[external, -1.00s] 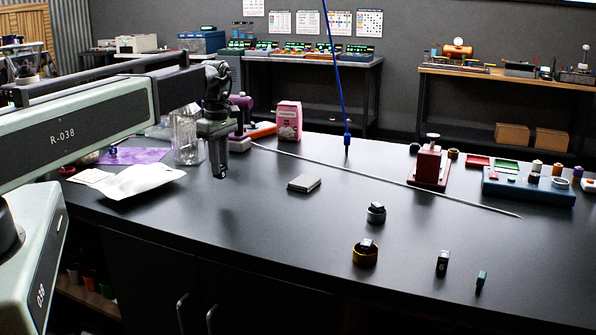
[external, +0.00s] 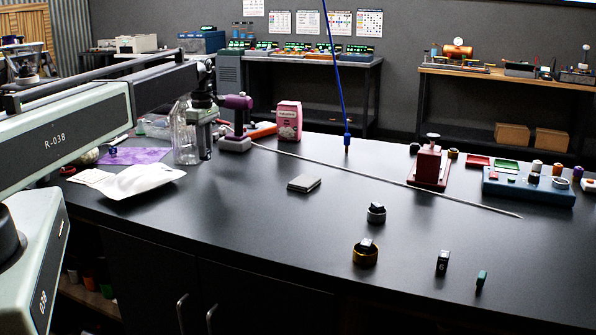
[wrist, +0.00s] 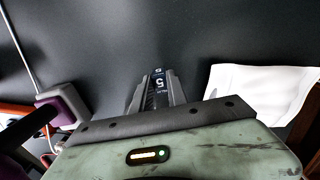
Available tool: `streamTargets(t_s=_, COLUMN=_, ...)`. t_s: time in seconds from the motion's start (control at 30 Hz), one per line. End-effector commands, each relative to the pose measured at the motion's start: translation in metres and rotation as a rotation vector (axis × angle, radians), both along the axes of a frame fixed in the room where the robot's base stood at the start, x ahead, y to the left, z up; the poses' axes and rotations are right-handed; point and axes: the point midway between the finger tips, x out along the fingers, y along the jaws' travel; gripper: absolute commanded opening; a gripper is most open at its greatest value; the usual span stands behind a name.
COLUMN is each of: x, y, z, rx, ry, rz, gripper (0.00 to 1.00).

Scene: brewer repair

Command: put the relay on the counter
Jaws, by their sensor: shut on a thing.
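My gripper (external: 207,152) hangs above the left part of the black counter (external: 260,228), beside a clear jar (external: 186,140). It also shows in the wrist view (wrist: 157,92), with its fingers shut on a small dark block marked 5 (wrist: 158,79), which looks like the relay. The relay sits between the fingertips, and its lower part is hidden. In the external view it is too small and dark to tell from the fingers. The dark counter surface shows beyond the fingertips in the wrist view.
A crumpled white sheet (external: 142,182) lies left of my gripper. A purple-topped device (external: 236,124) and a pink box (external: 289,121) stand to the right. A flat grey block (external: 304,184), rings with dark blocks (external: 365,254) and a black block (external: 443,262) lie further right. The front middle is clear.

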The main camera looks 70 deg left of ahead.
Motion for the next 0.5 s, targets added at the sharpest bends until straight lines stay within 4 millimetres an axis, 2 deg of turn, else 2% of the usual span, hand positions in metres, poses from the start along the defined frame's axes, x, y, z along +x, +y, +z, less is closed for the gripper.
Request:
streamTargets(t_s=0.03, x=0.007, y=0.011, z=-0.002, rx=0.0, ry=0.0, rz=0.0, gripper=0.0)
streamTargets(t_s=0.1, x=0.012, y=0.017, z=-0.002, rx=0.0, ry=0.0, rz=0.0, gripper=0.0)
streamTargets(t_s=0.3, x=0.014, y=0.02, z=-0.002, rx=0.0, ry=0.0, rz=0.0, gripper=0.0)
streamTargets(t_s=0.4, x=0.021, y=0.029, z=-0.004, rx=0.0, ry=0.0, rz=0.0, gripper=0.0)
streamTargets(t_s=0.5, x=0.018, y=0.026, z=-0.03, rx=0.0, ry=0.0, rz=0.0, gripper=0.0)
